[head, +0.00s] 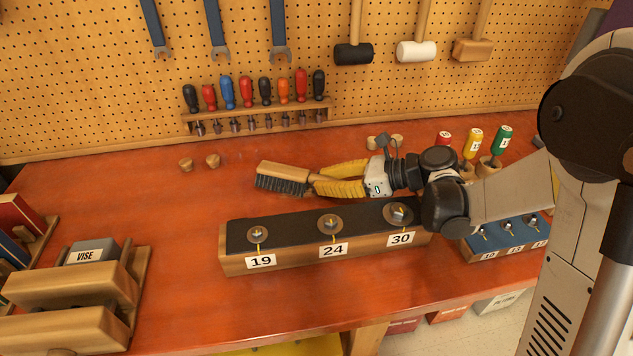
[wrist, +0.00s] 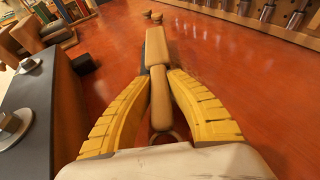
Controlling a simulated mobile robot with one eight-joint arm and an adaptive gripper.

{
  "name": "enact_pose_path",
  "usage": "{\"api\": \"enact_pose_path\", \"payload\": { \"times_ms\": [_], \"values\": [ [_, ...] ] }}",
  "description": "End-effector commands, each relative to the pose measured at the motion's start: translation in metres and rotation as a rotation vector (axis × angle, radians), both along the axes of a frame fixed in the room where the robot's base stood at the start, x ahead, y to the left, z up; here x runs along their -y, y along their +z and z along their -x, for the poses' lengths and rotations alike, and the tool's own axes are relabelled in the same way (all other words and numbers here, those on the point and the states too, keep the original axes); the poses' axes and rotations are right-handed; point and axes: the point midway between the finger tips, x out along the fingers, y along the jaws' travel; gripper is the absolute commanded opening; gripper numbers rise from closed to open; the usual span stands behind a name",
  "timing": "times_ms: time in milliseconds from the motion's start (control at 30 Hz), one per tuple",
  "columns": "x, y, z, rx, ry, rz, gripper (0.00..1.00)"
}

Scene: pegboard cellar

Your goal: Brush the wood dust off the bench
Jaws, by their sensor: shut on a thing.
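My gripper (head: 317,180) has yellow fingers and is shut on the handle of a wooden brush (head: 284,172) with dark bristles. The brush is held roughly level, head pointing left and bristles down, over the bench behind the long numbered block. I cannot tell whether the bristles touch the bench. In the wrist view the brush (wrist: 157,47) points away from my gripper (wrist: 161,80), its handle between the two fingers. The bench (head: 130,205) has a red-orange top. I cannot make out any wood dust on it.
A long block (head: 290,262) marked 19, 24, 30 lies in front of the brush. Screwdrivers (head: 265,90) hang on the pegboard. A wooden vise (head: 75,285) is front left. The bench between knobs and block is clear.

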Motion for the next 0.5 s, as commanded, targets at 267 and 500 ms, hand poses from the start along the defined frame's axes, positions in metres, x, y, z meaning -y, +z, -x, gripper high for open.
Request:
{"api": "enact_pose_path", "payload": {
  "times_ms": [267, 500],
  "values": [
    [0.026, -0.002, -0.007, -0.001, -0.003, -0.001, 0.00],
    [0.035, -0.003, -0.009, 0.000, -0.001, 0.000, 0.00]
  ]
}}
